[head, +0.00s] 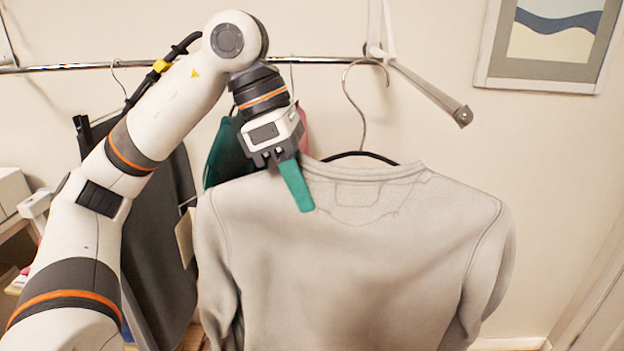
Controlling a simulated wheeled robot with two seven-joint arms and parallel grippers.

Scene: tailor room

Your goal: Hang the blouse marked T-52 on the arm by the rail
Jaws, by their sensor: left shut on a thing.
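A light grey long-sleeved top (355,245) hangs upright on a dark hanger (360,155) with a bent metal hook. No T-52 mark is readable on it. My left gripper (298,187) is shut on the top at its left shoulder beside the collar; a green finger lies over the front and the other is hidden. The hook's curve overlaps the rail (190,64) in the picture, and I cannot tell whether it touches. The pale arm (425,88) slopes down to the right from the rail's end, to the right of the hook, with nothing hanging on it. My right gripper is out of view.
Dark grey clothing (160,245) and a green garment (228,152) hang behind my left arm. A framed picture (550,40) is on the wall at the upper right. A white box (12,192) stands at the left. The space around the pale arm's tip is clear.

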